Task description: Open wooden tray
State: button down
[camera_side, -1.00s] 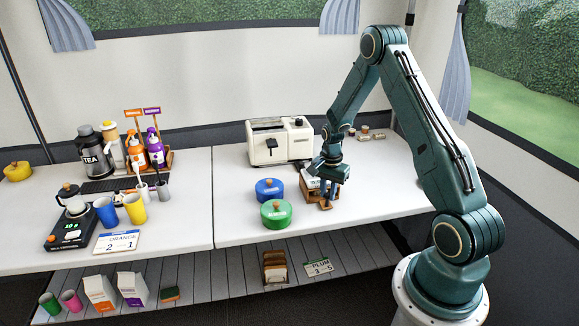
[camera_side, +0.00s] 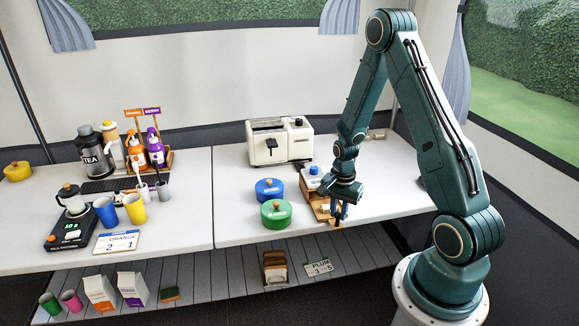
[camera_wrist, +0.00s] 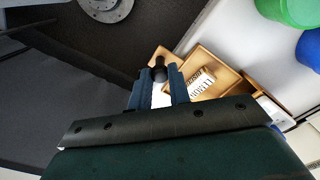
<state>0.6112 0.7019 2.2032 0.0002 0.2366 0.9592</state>
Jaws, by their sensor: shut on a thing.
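The wooden tray (camera_side: 318,210) is a drawer pulled out of a small wooden box (camera_side: 306,187) on the right part of the table. In the wrist view the tray (camera_wrist: 204,56) shows its wooden rim and a white packet (camera_wrist: 198,86) with printed lettering inside. My gripper (camera_side: 340,212) is at the tray's front, near the table's front edge. In the wrist view my gripper's blue fingers (camera_wrist: 159,85) are shut on the dark round knob (camera_wrist: 159,72) of the tray. My wrist hides part of the box and tray in the side view.
A blue lidded pot (camera_side: 269,190) and a green lidded pot (camera_side: 276,215) stand just left of the box. A toaster (camera_side: 278,142) stands behind. The table right of my gripper is clear.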

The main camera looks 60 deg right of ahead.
jog(key=c, duration=1.3)
grip_release()
jog(key=shift+r, duration=0.15)
notch_tip(320, 180, up, 14)
jog(key=shift+f, duration=0.2)
